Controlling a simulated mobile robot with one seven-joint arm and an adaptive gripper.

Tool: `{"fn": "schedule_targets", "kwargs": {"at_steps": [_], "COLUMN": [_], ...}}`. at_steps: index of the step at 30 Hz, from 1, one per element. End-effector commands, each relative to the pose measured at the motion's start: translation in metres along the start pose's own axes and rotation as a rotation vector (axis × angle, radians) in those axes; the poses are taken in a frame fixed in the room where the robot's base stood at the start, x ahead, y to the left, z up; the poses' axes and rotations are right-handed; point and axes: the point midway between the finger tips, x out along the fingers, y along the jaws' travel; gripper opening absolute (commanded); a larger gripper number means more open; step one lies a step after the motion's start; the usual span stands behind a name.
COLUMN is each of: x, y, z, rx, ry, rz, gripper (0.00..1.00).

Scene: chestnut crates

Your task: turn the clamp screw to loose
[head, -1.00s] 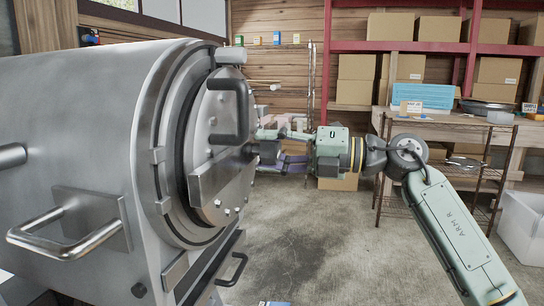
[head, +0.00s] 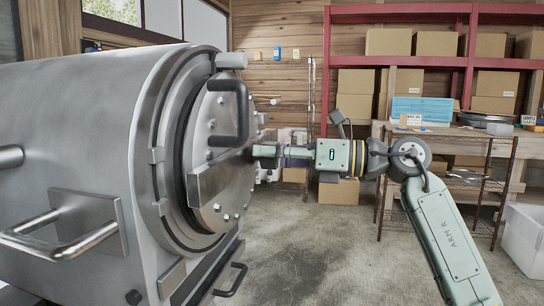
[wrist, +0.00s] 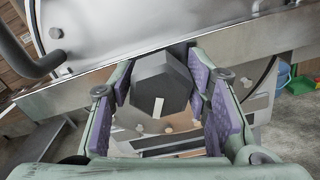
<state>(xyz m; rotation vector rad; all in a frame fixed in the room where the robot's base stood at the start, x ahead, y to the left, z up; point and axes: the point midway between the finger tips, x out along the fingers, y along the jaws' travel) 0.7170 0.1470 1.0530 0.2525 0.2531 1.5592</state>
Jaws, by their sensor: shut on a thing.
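The clamp screw (wrist: 160,82) is a dark, faceted knob with a short white mark near its lower edge in the wrist view. It sits at the metal bar (head: 215,178) across the round door (head: 222,112) of the big steel vessel (head: 90,110). My gripper (wrist: 161,74) has its purple-padded fingers on both sides of the knob and is shut on it. In the head view my gripper (head: 262,151) reaches the door from the right, its fingers seen nearly edge-on. The knob is mostly hidden there.
A dark curved handle (head: 241,108) stands out from the door just above my gripper. Another handle (head: 232,281) is below it. Wire shelving (head: 484,190) and a white bin (head: 524,238) stand at the right. The concrete floor (head: 320,250) between is open.

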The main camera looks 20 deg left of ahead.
Motion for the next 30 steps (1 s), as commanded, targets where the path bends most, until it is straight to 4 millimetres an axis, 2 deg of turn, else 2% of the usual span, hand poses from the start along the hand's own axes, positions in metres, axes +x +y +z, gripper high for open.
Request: {"fn": "schedule_targets", "kwargs": {"at_steps": [8, 21, 22, 30], "x": [0.0003, 0.0003, 0.0003, 0.0002], "y": [0.0005, 0.0006, 0.0007, 0.0006], "z": [-0.0003, -0.0001, -0.0001, 0.0], "rx": [-0.066, -0.073, -0.073, -0.072], "ry": [0.0, 0.001, 0.001, 0.0], "rz": [0.001, 0.001, 0.001, 0.001], "gripper": [0.16, 0.16, 0.45, 0.63]}}
